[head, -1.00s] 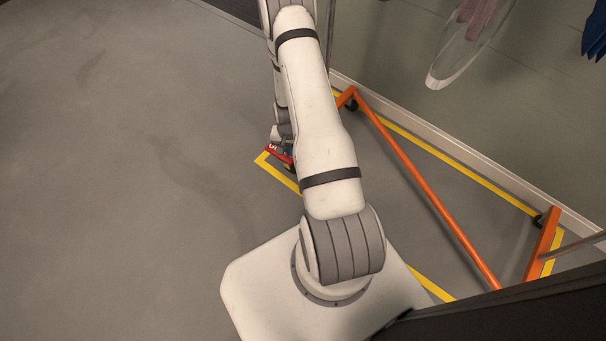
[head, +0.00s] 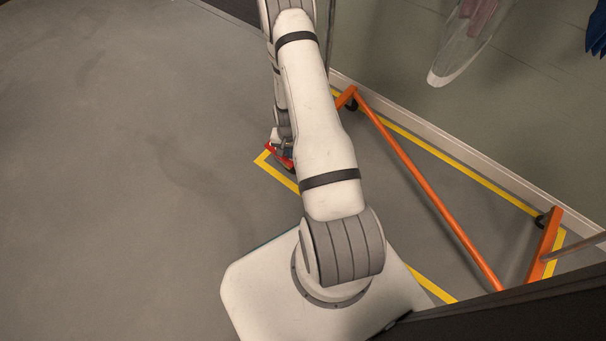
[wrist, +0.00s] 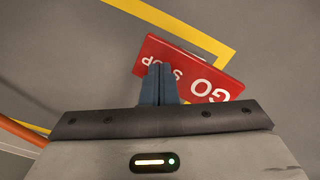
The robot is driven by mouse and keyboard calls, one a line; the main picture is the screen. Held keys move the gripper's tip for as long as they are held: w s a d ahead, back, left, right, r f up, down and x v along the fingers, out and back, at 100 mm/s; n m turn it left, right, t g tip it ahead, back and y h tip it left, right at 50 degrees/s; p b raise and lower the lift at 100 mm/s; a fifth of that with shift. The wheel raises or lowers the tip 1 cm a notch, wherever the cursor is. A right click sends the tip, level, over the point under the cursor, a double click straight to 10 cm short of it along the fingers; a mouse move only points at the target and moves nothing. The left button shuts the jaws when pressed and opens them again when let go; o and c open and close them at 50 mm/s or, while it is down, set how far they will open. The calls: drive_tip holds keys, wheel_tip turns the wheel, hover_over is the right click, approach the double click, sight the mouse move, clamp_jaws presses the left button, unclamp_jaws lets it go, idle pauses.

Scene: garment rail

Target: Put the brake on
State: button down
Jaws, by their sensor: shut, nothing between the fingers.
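The red brake pedal (wrist: 218,88) is a flat bar with white lettering, upside down in the wrist view: GO on the right, STOP on the left. My gripper (wrist: 161,70) is shut and empty. Its blue-grey fingers overlap the STOP side and hide part of that word; whether they touch or press it I cannot tell. In the head view a red sliver of the pedal (head: 273,154) shows beside my gripper (head: 286,153), at a corner of the yellow line. My arm hides the rest of it.
The orange rail base (head: 425,185) runs along the wall inside a yellow floor outline (head: 480,179), with dark castors at its corners. The floor at left is clear.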

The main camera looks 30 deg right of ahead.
wheel_tip(320, 180, up, 7)
drive_tip(key=p, duration=0.4)
idle(0.4)
idle(0.4)
drive_tip(key=a+r+n+p, duration=0.15)
drive_tip(key=r+p, duration=0.35)
drive_tip(key=r, duration=0.9)
drive_tip(key=a+r+n+t+p, duration=0.1)
drive_tip(key=a+r+p, duration=0.3)
drive_tip(key=r, duration=1)
drive_tip(key=a+r+n+p, duration=0.1)
drive_tip(key=r+p, duration=0.5)
drive_tip(key=r, duration=0.8)
drive_tip(key=s+a+r+n+p, duration=0.1)
drive_tip(key=s+r+p, duration=0.4)
drive_tip(key=r, duration=0.6)
drive_tip(key=s+a+r+n+t+p, duration=0.1)
drive_tip(key=s+a+r+p, duration=0.3)
drive_tip(key=s+r, duration=0.4)
drive_tip(key=s+a+r+n+p, duration=0.2)
drive_tip(key=s+r+p, duration=0.4)
drive_tip(key=r, duration=0.8)
drive_tip(key=shift+s+a+r+t+p, duration=0.2)
drive_tip(key=shift+r+t+p, duration=0.1)
drive_tip(key=shift+p, duration=0.2)
drive_tip(key=shift+w+n, duration=0.1)
drive_tip(key=shift+n, duration=0.15)
